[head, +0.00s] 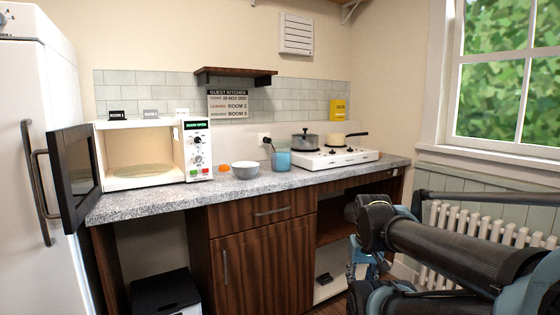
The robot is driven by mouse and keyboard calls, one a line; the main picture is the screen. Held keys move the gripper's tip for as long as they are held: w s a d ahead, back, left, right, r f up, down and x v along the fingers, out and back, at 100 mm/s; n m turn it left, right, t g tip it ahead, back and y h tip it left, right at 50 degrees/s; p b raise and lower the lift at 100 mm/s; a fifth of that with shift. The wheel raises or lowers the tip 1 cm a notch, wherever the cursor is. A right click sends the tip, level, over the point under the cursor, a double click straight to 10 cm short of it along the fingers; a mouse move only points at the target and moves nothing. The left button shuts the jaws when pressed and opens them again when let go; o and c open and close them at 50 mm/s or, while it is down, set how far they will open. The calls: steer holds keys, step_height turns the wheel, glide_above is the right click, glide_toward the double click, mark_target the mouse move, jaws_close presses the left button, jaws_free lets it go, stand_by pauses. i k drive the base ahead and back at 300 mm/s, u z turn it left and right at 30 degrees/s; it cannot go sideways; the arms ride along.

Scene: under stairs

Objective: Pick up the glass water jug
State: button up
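A blue-tinted see-through jug (281,160) with a handle on its left stands upright on the speckled grey worktop, between a grey bowl and the white hob. I take it as the glass water jug; nothing touches it from above. My dark arm fills the lower right, well apart from the jug. The fingers of my gripper cannot be made out. A small blue part below and behind the arm's elbow may belong to it, but it is partly hidden.
The grey bowl (245,170) and an orange item (224,168) sit left of the jug. An open microwave (140,178) has its door swung out at the left. The hob (336,159) bears a lidded grey pot (305,141) and a cream pan (335,140). A radiator stands at the right.

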mark_target(281, 149)
steer(key=u, duration=0.05)
steer(key=i, duration=1)
steer(key=z, duration=0.05)
